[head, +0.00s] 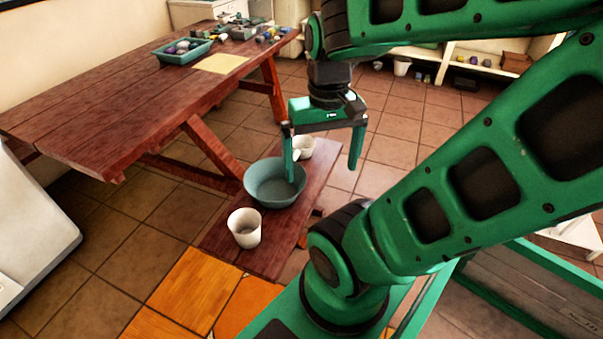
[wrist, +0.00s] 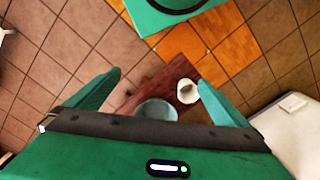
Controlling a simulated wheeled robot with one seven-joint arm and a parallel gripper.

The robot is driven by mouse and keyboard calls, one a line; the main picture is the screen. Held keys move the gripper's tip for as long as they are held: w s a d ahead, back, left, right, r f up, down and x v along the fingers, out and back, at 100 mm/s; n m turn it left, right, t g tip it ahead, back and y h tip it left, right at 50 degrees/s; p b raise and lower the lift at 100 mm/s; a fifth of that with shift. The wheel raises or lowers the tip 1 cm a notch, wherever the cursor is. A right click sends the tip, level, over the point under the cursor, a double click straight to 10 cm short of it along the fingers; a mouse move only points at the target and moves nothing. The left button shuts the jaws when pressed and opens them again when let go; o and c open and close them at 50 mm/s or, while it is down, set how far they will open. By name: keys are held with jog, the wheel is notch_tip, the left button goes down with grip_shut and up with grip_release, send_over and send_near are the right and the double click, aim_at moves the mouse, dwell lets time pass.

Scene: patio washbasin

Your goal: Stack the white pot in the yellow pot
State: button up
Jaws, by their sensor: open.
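A white pot (head: 245,229) stands upright near the front end of a low reddish wooden bench (head: 268,262). It also shows in the wrist view (wrist: 187,97). A second, cream-white pot (head: 305,147) stands farther back on the bench, partly behind my gripper's left finger. I see no clearly yellow pot, and I cannot tell whether this one is meant. My gripper (head: 322,173) is open and empty, fingers pointing down. In the head view it overlaps the bench's right side and the bowl's edge. In the wrist view the bench lies beyond the fingertips (wrist: 159,79).
A blue-green bowl (head: 262,190) stands on the bench between the two pots. A large wooden table (head: 110,95) is at the left, bearing a teal tray (head: 182,60). Another pale pot (head: 402,66) stands by the back shelves. Tiled floor is free right of the bench.

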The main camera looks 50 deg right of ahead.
jog(key=w+d+f+m+h, duration=0.1)
jog(key=w+f+m, duration=0.1)
jog(key=w+f, duration=0.45)
jog(key=w+d+f+m, duration=0.1)
jog(key=w+f+m, duration=0.15)
jog(key=w, duration=0.75)
jog(key=w+a+f+m, duration=0.1)
jog(key=w+a+f, duration=0.1)
jog(key=w+f, duration=0.3)
jog(key=w+a+f+m, duration=0.1)
jog(key=w+a+f, duration=0.1)
jog(key=f, duration=0.6)
jog(key=w+a+f+m, duration=0.1)
jog(key=w+a+f, duration=0.25)
jog(key=f, duration=0.25)
notch_tip(320, 180, down, 11)
jog(key=shift+w+d+f+y, duration=0.15)
jog(key=shift+d+y, duration=0.15)
jog(key=shift+y, duration=0.1)
jog(key=c, duration=1.3)
